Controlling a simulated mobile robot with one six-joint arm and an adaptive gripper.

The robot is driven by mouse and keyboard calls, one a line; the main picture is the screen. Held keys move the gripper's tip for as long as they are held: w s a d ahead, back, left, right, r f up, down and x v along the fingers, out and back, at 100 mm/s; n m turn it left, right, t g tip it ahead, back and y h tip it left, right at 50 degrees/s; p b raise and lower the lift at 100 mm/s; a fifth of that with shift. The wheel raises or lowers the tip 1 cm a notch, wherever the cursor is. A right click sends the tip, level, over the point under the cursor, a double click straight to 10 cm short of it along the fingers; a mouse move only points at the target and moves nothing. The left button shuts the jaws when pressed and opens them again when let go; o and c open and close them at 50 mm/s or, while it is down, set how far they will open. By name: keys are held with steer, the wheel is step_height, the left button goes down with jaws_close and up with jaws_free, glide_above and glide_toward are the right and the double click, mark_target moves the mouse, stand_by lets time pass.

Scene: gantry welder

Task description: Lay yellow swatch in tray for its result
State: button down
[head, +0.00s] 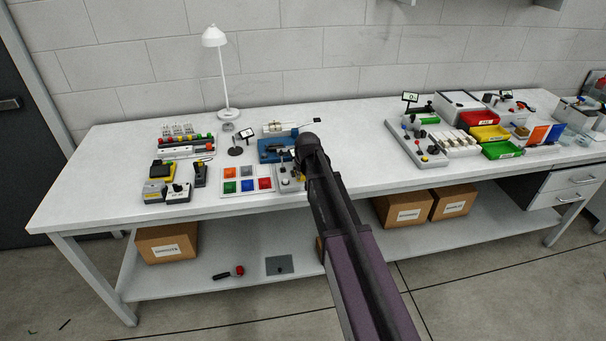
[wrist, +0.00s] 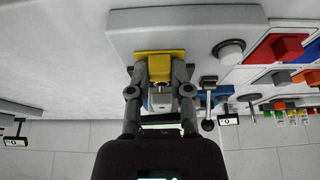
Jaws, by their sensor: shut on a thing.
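My gripper (wrist: 159,72) is shut on the yellow swatch (wrist: 158,56), a flat yellow plate with a block grip. In the wrist view the swatch is over or on a pale grey panel (wrist: 190,18) with a round white knob (wrist: 228,52); I cannot tell whether it touches. In the head view my arm hides most of the gripper and the swatch. Red (head: 480,118), yellow (head: 490,133) and green (head: 501,150) trays stand on the right part of the bench. Which tray matches the swatch's result cannot be told.
A white swatch board (head: 246,193) with several coloured swatches lies left of my gripper. A blue device (head: 270,150) and a small display (head: 246,134) stand behind. The bench is clear between my arm and that panel.

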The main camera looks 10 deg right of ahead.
steer(key=shift+s+r, duration=0.1)
steer(key=shift+s, duration=3.25)
steer(key=shift+r+p, duration=0.15)
steer(key=shift+p, duration=0.15)
step_height(320, 180, up, 6)
steer(key=p, duration=0.6)
steer(key=shift+r, duration=0.15)
steer(key=shift+d, duration=0.1)
